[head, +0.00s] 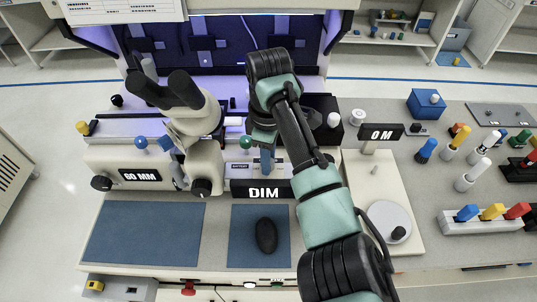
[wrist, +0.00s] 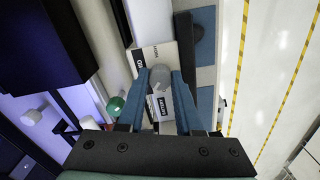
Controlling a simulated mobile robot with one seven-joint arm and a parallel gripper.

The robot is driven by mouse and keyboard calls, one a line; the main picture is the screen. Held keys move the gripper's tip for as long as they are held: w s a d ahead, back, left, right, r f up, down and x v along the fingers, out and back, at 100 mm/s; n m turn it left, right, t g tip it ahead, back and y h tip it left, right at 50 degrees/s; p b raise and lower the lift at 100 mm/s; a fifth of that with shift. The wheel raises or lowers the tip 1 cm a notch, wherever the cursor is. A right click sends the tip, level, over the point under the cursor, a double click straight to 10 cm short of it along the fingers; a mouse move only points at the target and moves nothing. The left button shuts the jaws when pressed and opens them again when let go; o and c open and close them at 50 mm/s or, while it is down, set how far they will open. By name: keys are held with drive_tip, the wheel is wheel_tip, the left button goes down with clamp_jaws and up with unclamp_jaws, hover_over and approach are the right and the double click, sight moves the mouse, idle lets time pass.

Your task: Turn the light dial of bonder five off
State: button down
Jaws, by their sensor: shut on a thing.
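The light dial shows in the wrist view as a grey rounded knob (wrist: 160,77), held between the tips of my two blue fingers. In the head view my gripper (head: 267,162) points down just behind a black sign reading DIM (head: 263,193), right of the microscope. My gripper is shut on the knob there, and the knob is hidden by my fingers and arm. The microscope (head: 190,112) is white with dark eyepieces. I cannot read a bonder number here, nor see a pointer mark on the knob.
A green knob (head: 245,142) stands just left of my fingers; it also shows in the wrist view (wrist: 115,105). A 60 MM sign (head: 140,175) is at the left, a 0 M sign (head: 381,133) at the right. A black mouse (head: 266,235) lies on a blue mat in front.

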drive_tip(key=n, duration=0.4)
drive_tip(key=shift+w+r+n, duration=0.1)
drive_tip(key=shift+n, duration=0.2)
drive_tip(key=shift+a+n, duration=0.1)
drive_tip(key=shift+n, duration=1.7)
drive_tip(key=c, duration=0.6)
unclamp_jaws()
wheel_tip(320, 180, up, 13)
drive_tip(key=shift+f+p, duration=0.1)
drive_tip(key=shift+p, duration=0.6)
